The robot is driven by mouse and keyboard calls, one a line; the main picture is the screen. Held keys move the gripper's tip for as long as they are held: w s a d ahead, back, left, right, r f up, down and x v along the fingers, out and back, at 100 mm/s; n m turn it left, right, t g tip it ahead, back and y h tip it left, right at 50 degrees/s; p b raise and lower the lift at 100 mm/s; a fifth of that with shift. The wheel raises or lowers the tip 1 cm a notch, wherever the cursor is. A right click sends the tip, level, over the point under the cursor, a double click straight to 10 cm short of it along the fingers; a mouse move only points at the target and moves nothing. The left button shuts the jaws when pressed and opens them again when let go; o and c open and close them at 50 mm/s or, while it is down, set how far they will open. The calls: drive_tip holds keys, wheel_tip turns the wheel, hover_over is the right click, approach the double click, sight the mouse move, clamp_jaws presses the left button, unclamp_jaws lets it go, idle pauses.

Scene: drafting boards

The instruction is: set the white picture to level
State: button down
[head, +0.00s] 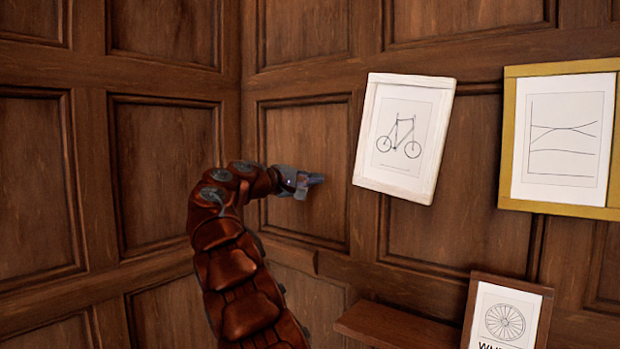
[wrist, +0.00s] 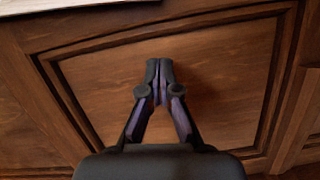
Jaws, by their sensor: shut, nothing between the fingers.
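The white picture (head: 373,130) hangs on the wood-panelled wall in the head view, with a bicycle drawing inside its frame. It is tilted, its top leaning to the right. My gripper (head: 318,179) is to the left of its lower part, apart from it, with the fingers pointing right. In the wrist view my gripper (wrist: 159,66) is shut and empty in front of a wall panel. A pale edge (wrist: 70,5) at the top left of that view looks like part of the white picture; most of it is out of that view.
A yellow-framed picture (head: 508,140) with a line chart hangs at the right. A brown-framed wheel picture (head: 543,320) is at the lower right, beside a wooden shelf (head: 400,326) below the white picture. A wall corner is at the left. The panel around my gripper is bare.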

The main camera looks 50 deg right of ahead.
drive_tip(key=d, duration=0.2)
drive_tip(key=s+d+p, duration=0.1)
drive_tip(key=d, duration=0.2)
drive_tip(key=shift+s+d, duration=0.1)
drive_tip(key=shift+d, duration=0.15)
drive_tip(key=shift+s+d+f, duration=0.1)
drive_tip(key=shift+s+d, duration=0.05)
drive_tip(key=shift+d, duration=0.05)
drive_tip(key=shift+s+f, duration=0.2)
drive_tip(key=shift+s, duration=1.65)
drive_tip(key=shift+s+f, duration=0.1)
drive_tip(key=shift+f, duration=0.1)
drive_tip(key=shift+s+f+b, duration=0.35)
drive_tip(key=shift+s+f, duration=0.05)
drive_tip(key=shift+f, duration=0.05)
drive_tip(key=shift+s+f+n+b, duration=0.4)
drive_tip(key=shift+s+b, duration=0.1)
drive_tip(key=shift+s, duration=0.25)
drive_tip(key=shift+s+f+n+b, duration=0.3)
drive_tip(key=shift+s+n+b, duration=0.15)
drive_tip(key=shift+s, duration=0.25)
